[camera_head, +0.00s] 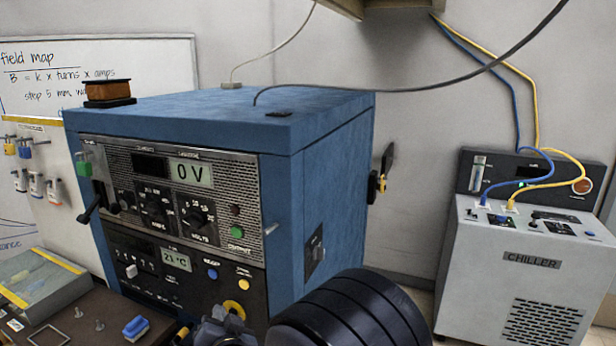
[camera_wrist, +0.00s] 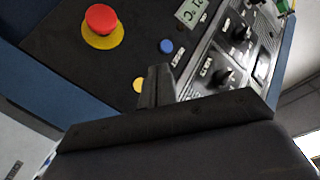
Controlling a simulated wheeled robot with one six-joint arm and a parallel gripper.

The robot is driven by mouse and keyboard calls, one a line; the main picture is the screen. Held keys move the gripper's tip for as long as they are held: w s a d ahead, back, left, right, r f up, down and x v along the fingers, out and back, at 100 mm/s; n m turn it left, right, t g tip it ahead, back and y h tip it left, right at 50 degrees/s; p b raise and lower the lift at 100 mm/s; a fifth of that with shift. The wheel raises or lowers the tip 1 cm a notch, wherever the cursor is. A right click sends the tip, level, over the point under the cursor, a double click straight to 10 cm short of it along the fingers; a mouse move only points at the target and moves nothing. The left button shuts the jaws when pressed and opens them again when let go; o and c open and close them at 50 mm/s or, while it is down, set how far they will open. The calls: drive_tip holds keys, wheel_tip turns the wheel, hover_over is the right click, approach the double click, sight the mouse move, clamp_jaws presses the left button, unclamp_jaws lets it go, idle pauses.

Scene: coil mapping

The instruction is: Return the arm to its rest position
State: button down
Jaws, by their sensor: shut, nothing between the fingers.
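My gripper (camera_wrist: 157,85) shows in the wrist view with its dark fingers together and nothing between them. It points at the dark lower front panel of the blue power cabinet (camera_head: 330,130). A red mushroom button (camera_wrist: 100,18) on a yellow disc is at the upper left of that view, apart from the fingers. A blue button (camera_wrist: 166,46) is above the fingertips, and a yellow button (camera_wrist: 139,85) is just left of them. In the head view my dark arm rises at the bottom centre, in front of the cabinet's lower right, and hides part of it.
A grey chiller (camera_head: 545,262) stands at right. A grey cable (camera_head: 420,88) hangs across above the cabinet. A copper coil (camera_head: 108,90) sits on the cabinet's top left. A bench with a blue-handled block (camera_head: 135,328) and a yellow-striped box (camera_head: 40,285) is at lower left.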

drive_tip(key=w+b, duration=0.2)
drive_tip(key=w+d+b, duration=0.1)
drive_tip(key=shift+d+f, duration=0.1)
drive_tip(key=shift+f, duration=0.15)
drive_tip(key=shift+b, duration=0.35)
drive_tip(key=r+p, duration=0.1)
drive_tip(key=p, duration=0.3)
drive_tip(key=shift+s+p, duration=0.1)
drive_tip(key=shift+p, duration=0.25)
